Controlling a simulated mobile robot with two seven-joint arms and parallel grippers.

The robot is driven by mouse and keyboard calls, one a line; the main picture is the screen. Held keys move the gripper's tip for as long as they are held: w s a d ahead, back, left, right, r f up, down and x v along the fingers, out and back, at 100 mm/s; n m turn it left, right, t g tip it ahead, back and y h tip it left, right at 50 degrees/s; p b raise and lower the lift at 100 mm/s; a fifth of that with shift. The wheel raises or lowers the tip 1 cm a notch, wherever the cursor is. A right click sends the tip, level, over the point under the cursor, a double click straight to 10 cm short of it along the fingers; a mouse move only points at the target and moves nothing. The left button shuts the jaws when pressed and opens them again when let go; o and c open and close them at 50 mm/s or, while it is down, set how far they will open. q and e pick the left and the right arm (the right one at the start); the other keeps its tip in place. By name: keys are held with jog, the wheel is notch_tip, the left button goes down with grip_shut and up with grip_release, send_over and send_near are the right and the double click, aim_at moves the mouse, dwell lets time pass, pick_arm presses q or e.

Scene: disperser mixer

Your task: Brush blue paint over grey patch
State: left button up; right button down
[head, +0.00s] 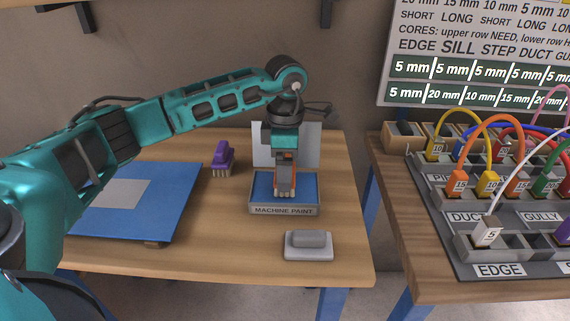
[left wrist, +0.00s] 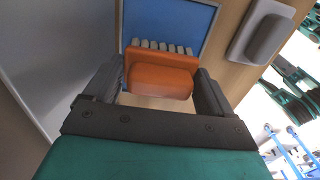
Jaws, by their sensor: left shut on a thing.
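My left gripper (head: 285,168) is shut on an orange brush (head: 285,183), bristles pointing down. The brush is over the tray of blue paint (head: 308,185) labelled MACHINE PAINT; I cannot tell whether its bristles touch the paint. In the left wrist view the orange brush (left wrist: 160,80) sits between both fingers, with pale bristles against the blue paint (left wrist: 170,20). The grey patch (head: 118,192) lies on the blue panel (head: 165,215) at the left of the table, partly hidden by my left arm. My right gripper is not in view.
A purple brush (head: 222,157) stands between panel and tray. A grey block on a pale base (head: 308,246) sits at the table's front right; it also shows in the left wrist view (left wrist: 268,32). A pale upright board (head: 300,145) stands behind the tray. A second table holds labelled racks (head: 470,215) and coloured cables.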

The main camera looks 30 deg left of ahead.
pick_arm(q)
jog(key=shift+f, duration=0.4)
dwell(1.0)
jog(key=shift+r, duration=0.1)
jog(key=shift+r+p, duration=2.35)
jog(key=shift+r, duration=1.15)
jog(key=shift+f, duration=0.1)
jog(key=shift+s+d+m, duration=0.1)
jog(key=shift+d+m, duration=0.2)
jog(key=shift+m, duration=0.3)
jog(key=s+d+m, duration=0.3)
jog(key=d+m, duration=0.2)
jog(key=m, duration=0.6)
jog(key=s+d+m, duration=0.3)
jog(key=d+m, duration=0.2)
jog(key=m, duration=0.7)
jog(key=shift+s+d+f, duration=0.15)
jog(key=shift+s+f, duration=0.1)
jog(key=shift+s, duration=0.1)
